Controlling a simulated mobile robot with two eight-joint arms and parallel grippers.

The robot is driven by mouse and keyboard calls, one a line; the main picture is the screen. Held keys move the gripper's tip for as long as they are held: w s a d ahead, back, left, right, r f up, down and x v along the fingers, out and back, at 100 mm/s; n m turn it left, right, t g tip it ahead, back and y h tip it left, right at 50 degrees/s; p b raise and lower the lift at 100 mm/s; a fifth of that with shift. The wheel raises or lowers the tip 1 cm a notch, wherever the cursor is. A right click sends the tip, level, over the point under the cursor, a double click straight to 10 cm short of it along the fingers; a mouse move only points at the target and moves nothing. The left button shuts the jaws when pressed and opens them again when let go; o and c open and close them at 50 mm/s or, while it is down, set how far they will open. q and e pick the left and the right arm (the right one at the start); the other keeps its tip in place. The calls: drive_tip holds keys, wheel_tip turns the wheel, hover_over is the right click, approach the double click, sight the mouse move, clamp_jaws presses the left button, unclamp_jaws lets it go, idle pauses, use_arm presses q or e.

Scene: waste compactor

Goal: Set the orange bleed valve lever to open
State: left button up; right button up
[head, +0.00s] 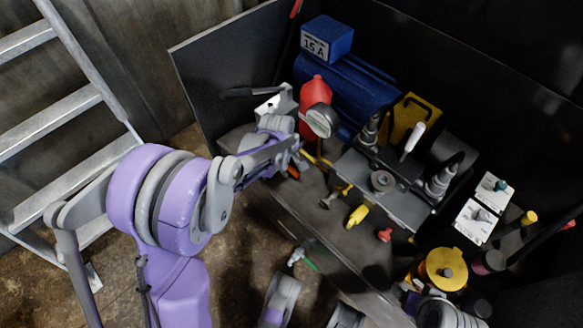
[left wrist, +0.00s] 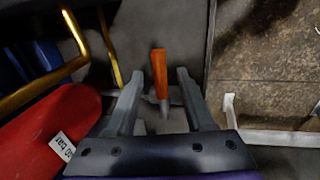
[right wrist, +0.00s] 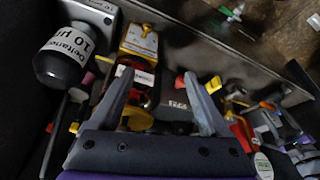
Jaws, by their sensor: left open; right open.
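The orange bleed valve lever (left wrist: 159,72) shows in the left wrist view, with a grey metal stem below it. It lies between the two spread fingers of my left gripper (left wrist: 158,76), with a visible gap on each side. In the head view a small orange piece of it (head: 293,172) shows just below my left gripper (head: 294,158), which partly hides the valve. My right gripper (right wrist: 157,84) is open and empty in the right wrist view, above other fittings. In the head view its fingers cannot be made out.
A red cylinder (head: 314,95), a round gauge (head: 322,120) and a blue motor (head: 352,88) stand close to my left gripper. Yellow pipes (left wrist: 110,50) run near the lever. A yellow lever (head: 357,215) and red knob (head: 384,235) sit along the bench front.

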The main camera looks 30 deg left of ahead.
use_arm(q)
drive_tip(key=shift+w+f, duration=0.15)
drive_tip(key=shift+f, duration=0.45)
clamp_jaws()
idle(1.1)
